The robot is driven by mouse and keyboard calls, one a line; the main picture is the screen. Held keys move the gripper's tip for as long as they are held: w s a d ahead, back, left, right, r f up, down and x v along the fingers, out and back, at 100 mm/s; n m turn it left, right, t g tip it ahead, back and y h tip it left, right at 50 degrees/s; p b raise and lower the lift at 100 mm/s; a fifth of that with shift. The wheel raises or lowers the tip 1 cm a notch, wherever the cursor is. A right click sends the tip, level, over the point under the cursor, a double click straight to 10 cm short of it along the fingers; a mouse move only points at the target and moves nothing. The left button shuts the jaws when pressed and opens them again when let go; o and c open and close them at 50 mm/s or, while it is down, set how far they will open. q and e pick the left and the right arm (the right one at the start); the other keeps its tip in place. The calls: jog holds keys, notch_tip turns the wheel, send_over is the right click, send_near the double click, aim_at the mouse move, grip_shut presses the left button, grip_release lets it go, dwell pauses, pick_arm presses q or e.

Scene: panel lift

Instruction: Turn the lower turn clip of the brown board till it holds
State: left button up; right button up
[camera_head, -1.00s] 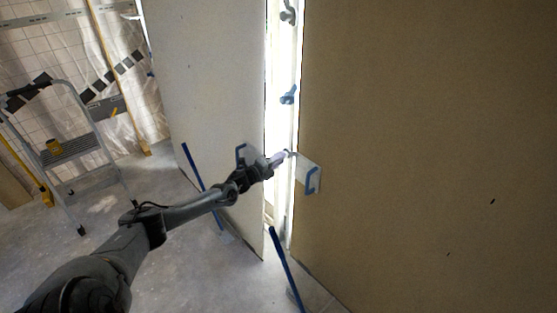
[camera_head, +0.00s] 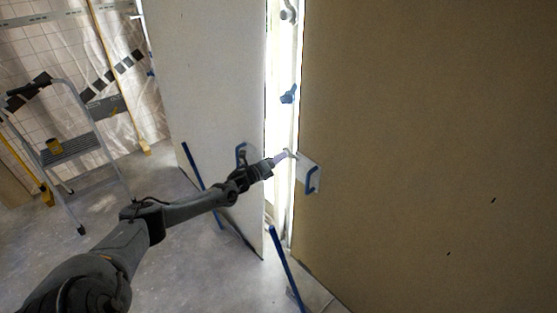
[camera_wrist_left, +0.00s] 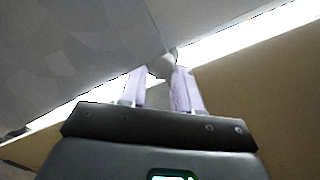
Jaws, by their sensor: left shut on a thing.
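The brown board (camera_head: 420,150) stands upright at the right of the head view, with a bright gap along its left edge. My left gripper (camera_head: 285,155) reaches to that edge, beside the blue handle on the board. In the left wrist view its pale fingers (camera_wrist_left: 165,78) are shut on a small grey piece, the lower turn clip (camera_wrist_left: 163,65). Most of the clip is hidden by the fingers, so its exact angle cannot be told. A blue clip (camera_head: 289,93) and a pale clip (camera_head: 288,12) sit higher along the gap. My right gripper is out of view.
A pale panel (camera_head: 205,100) with a blue handle stands just left of the gap, close to my left arm. Blue handle (camera_head: 312,180) sits on the brown board. Blue bars (camera_head: 284,262) lean near the floor. A stepladder (camera_head: 70,150) stands far left.

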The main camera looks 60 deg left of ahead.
pick_arm(q)
jog(key=o, duration=0.8)
jog(key=shift+c, duration=0.2)
jog(key=s+d+p, duration=0.2)
jog(key=s+p, duration=0.3)
jog(key=s, duration=0.5)
jog(key=shift+s, duration=0.3)
jog(key=shift+a, duration=0.1)
